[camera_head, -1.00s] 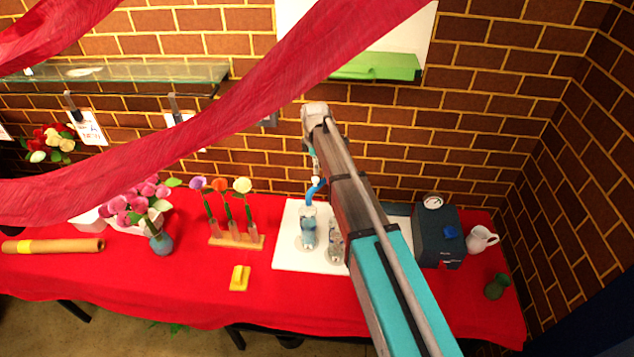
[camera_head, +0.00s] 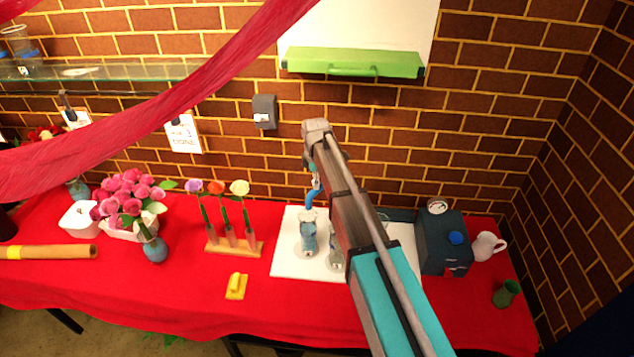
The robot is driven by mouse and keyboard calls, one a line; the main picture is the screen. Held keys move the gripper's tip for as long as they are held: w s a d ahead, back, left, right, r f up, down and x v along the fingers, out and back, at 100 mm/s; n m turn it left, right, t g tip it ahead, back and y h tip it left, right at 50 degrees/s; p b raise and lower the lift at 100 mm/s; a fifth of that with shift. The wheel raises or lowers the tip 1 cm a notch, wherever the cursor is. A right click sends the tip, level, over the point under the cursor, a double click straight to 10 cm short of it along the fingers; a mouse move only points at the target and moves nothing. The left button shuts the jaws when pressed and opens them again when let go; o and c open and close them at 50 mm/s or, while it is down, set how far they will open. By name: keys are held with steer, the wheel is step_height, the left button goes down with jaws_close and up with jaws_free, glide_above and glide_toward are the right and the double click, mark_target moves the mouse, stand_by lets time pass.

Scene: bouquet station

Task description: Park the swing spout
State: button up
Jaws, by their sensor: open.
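The blue swing spout (camera_head: 312,195) stands at the back of the white tray (camera_head: 284,262), its curved end over a clear vase (camera_head: 308,236) with a bluish look. My arm reaches in from the lower right, and my gripper (camera_head: 314,174) points down just above the spout in the picture. It is small and partly hidden by my wrist; its jaws are open. I cannot tell whether it touches the spout. The spout's base is mostly hidden behind my arm.
A second clear vessel (camera_head: 335,259) stands beside the vase, partly behind my arm. A dark blue box with a gauge (camera_head: 443,243) and a white jug (camera_head: 487,246) are at right. A flower rack (camera_head: 236,246) stands left. A red ribbon (camera_head: 190,98) crosses the upper left.

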jaws_close()
steer(key=shift+d, duration=0.2)
steer(key=shift+a, duration=0.15)
steer(key=shift+s, duration=0.15)
